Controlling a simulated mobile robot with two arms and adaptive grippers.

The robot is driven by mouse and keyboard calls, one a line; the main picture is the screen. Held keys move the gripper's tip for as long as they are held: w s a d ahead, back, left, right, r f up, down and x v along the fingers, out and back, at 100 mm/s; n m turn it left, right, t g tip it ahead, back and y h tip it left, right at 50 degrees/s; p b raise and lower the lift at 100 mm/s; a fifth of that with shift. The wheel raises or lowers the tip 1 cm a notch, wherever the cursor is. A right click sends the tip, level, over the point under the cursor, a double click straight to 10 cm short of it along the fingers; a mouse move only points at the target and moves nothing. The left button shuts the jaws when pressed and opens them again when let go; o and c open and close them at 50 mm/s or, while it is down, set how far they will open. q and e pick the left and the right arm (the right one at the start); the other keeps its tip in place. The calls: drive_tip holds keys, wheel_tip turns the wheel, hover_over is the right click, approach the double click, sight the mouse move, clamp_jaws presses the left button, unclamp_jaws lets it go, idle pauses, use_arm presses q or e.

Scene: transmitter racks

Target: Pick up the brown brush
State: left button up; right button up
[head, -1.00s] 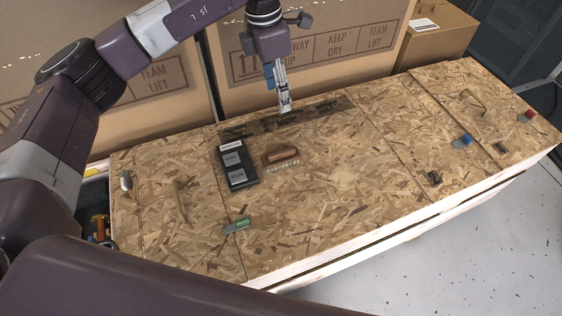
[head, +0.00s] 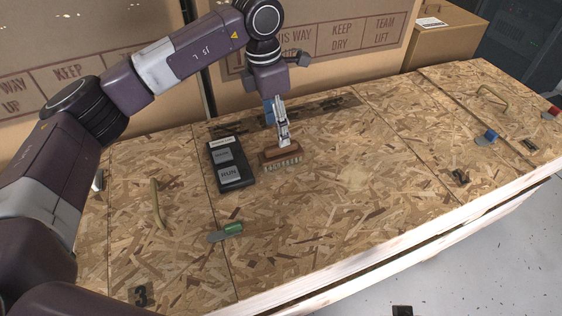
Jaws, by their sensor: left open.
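The brown brush (head: 282,158) lies on the wooden crate top, its bristles facing the front. My left gripper (head: 283,140) points down right over the brush, its fingertips at or just above the back edge of the brown block. It is open; I cannot tell whether the fingers touch the brush. The fingers hide a small part of the brush's top. My right gripper is not in view.
A black box with grey labels (head: 230,165) lies close left of the brush. A green-handled scraper (head: 228,231) lies nearer the front. A blue-handled one (head: 488,137) and a red-handled one (head: 552,112) lie right. Cardboard boxes (head: 345,45) stand behind the crate (head: 350,220).

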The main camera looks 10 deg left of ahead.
use_arm(q)
drive_tip(key=f, duration=0.5)
drive_tip(key=d+f+b, duration=0.1)
drive_tip(key=f, duration=0.1)
drive_tip(key=shift+w+f, duration=0.2)
drive_tip(key=shift+f, duration=0.1)
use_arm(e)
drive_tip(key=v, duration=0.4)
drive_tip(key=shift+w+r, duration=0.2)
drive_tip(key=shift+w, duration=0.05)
use_arm(q)
drive_tip(key=shift+c, duration=0.4)
drive_tip(key=c, duration=1.3)
drive_tip(key=shift+r, duration=0.1)
drive_tip(key=shift+r, duration=0.25)
wheel_tip(320, 180, up, 19)
drive_tip(key=p, duration=0.2)
drive_tip(key=shift+r+p, duration=0.2)
drive_tip(key=shift+p, duration=0.15)
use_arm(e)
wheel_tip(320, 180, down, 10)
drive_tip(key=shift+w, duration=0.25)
